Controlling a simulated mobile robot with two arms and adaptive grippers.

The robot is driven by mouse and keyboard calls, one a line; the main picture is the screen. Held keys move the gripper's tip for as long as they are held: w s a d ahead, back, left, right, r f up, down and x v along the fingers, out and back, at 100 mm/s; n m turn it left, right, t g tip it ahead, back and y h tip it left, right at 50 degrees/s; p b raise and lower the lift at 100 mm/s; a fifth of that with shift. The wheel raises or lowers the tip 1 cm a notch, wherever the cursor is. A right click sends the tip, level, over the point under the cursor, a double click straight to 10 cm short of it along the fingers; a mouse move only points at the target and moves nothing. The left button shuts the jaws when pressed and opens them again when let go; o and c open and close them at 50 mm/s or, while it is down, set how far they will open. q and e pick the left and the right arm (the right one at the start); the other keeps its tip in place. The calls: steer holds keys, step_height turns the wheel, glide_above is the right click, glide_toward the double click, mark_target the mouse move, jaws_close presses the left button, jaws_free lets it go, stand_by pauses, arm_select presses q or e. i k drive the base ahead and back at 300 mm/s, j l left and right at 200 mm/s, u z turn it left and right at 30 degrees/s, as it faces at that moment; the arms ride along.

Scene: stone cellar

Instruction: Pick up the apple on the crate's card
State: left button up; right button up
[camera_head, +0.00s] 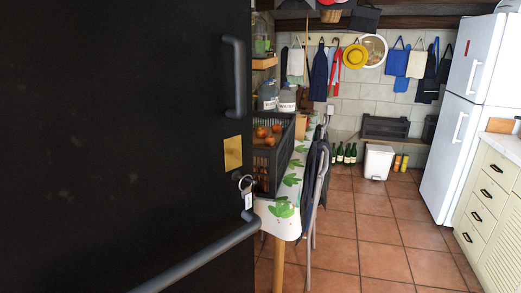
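A dark slatted crate (281,165) stands on a table with a leaf-print cloth (283,207), just past the edge of a large black door. Several red-orange apples (270,141) show in the top of the crate. The door hides the crate's left part. I cannot make out a card on the crate, nor which apple goes with one. Neither of my grippers is in view.
The black door (110,120), with grey handles, a yellow plate (233,153) and hanging keys (247,188), fills the left half. A chair with dark cloth (313,180) stands beside the table. Tiled floor (365,235) is free up to the fridge (468,120) and drawers (486,195).

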mark_target(262, 132)
steer(key=i, duration=0.8)
steer(key=i+l+u, duration=0.15)
steer(key=u, duration=0.3)
steer(key=l+u, duration=0.2)
steer(key=u, duration=0.2)
steer(key=i+l, duration=0.05)
